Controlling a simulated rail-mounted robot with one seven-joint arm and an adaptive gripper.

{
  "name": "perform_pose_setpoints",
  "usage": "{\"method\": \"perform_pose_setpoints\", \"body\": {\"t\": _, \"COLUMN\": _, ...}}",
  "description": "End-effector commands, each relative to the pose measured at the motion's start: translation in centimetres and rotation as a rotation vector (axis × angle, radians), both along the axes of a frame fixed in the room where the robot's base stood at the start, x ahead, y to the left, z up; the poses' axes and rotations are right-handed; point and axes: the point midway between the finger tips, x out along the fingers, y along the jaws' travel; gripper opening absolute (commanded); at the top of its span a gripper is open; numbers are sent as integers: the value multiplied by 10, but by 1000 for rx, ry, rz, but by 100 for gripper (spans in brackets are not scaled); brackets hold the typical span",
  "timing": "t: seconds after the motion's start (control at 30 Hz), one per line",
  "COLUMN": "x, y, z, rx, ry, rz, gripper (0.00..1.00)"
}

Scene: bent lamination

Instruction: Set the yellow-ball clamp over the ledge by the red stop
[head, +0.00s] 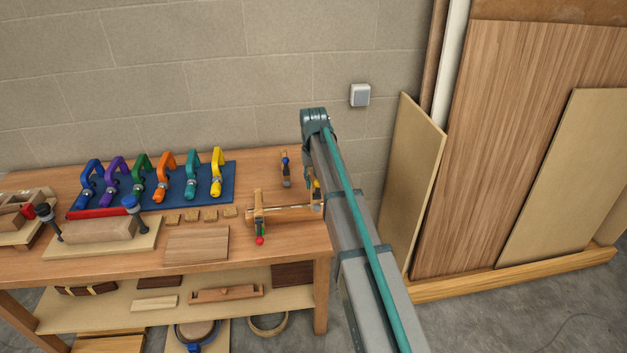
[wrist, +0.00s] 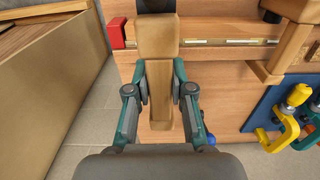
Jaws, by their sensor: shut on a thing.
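The yellow-ball clamp (wrist: 158,38), a wooden bar with a thicker head, is held upright in the wrist view between the fingers of my gripper (wrist: 161,92). Its head overlaps the ledge (wrist: 225,43) in the picture, just right of the red stop (wrist: 118,36). I cannot tell whether it rests on the ledge or hangs above it. In the head view the yellow ball (head: 317,184) shows beside my arm, near the right end of the ledge (head: 290,214). My gripper is mostly hidden behind my arm there.
A red-ball clamp (head: 259,212) sits on the ledge further left. A blue-ball clamp (head: 286,172) stands on the bench behind. Several coloured clamps stand on a blue mat (head: 228,172). Boards (head: 412,180) lean against the wall right of the bench.

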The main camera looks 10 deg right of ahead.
Motion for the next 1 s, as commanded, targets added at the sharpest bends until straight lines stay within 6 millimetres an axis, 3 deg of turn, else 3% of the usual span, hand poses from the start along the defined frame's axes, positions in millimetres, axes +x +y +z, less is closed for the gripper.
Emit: {"method": "perform_pose_setpoints", "body": {"t": 1.0, "x": 0, "y": 0, "z": -39, "rx": 0, "ry": 0, "rz": 0, "gripper": 0}}
